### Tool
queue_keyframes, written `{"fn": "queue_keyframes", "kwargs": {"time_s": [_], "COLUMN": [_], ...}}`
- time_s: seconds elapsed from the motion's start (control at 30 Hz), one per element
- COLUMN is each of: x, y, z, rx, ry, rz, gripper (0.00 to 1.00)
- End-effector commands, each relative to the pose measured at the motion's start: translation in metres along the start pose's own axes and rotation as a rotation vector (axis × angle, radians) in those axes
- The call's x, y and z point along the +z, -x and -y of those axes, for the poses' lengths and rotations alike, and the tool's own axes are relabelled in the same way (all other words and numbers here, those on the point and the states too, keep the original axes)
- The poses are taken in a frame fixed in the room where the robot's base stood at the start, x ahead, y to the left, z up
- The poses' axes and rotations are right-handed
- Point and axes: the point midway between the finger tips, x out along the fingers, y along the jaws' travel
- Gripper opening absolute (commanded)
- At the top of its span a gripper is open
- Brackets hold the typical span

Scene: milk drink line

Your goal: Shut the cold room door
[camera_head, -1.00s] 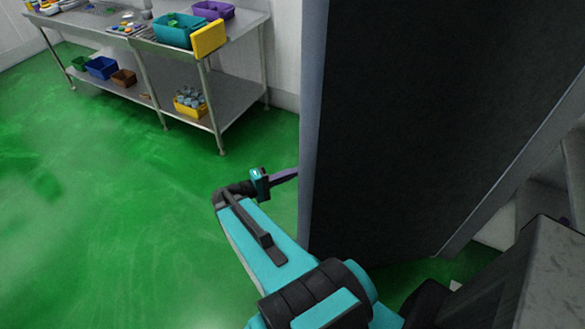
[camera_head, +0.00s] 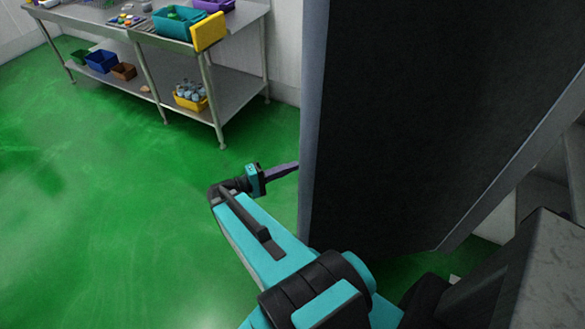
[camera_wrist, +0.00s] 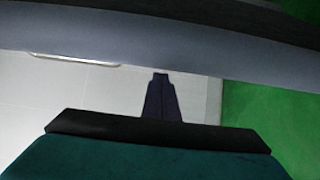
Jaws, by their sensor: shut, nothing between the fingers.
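The cold room door (camera_head: 420,110) stands open as a tall dark panel with a grey edge, filling the right half of the head view. Its pale grey edge (camera_wrist: 180,45) crosses the top of the wrist view. My gripper (camera_head: 296,166) is at the door's left edge in the head view, its purple fingers pointing right and their tips partly hidden by that edge. In the wrist view the shut fingers (camera_wrist: 161,95) point up toward the door's edge with nothing between them. I cannot tell whether they touch the door.
A steel table (camera_head: 235,95) stands at the back left, with a teal bin (camera_head: 172,24), a yellow board (camera_head: 208,33) and, on its lower shelf, a yellow crate (camera_head: 190,103). A grey block (camera_head: 550,265) is at the lower right. The green floor (camera_head: 110,220) at left is clear.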

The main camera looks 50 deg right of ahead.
Motion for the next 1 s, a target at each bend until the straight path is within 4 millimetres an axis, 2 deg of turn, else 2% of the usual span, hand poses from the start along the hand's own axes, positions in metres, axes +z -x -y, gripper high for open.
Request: {"fn": "queue_keyframes", "kwargs": {"time_s": [0.3, 0.5, 1.0], "x": [0.000, 0.001, 0.001], "y": [0.036, 0.052, 0.059], "z": [0.003, 0.002, 0.001], "rx": [-0.001, -0.001, -0.001], "ry": [0.001, 0.000, 0.001], "rz": [-0.003, -0.001, 0.001], "gripper": [0.00, 0.00, 0.00]}}
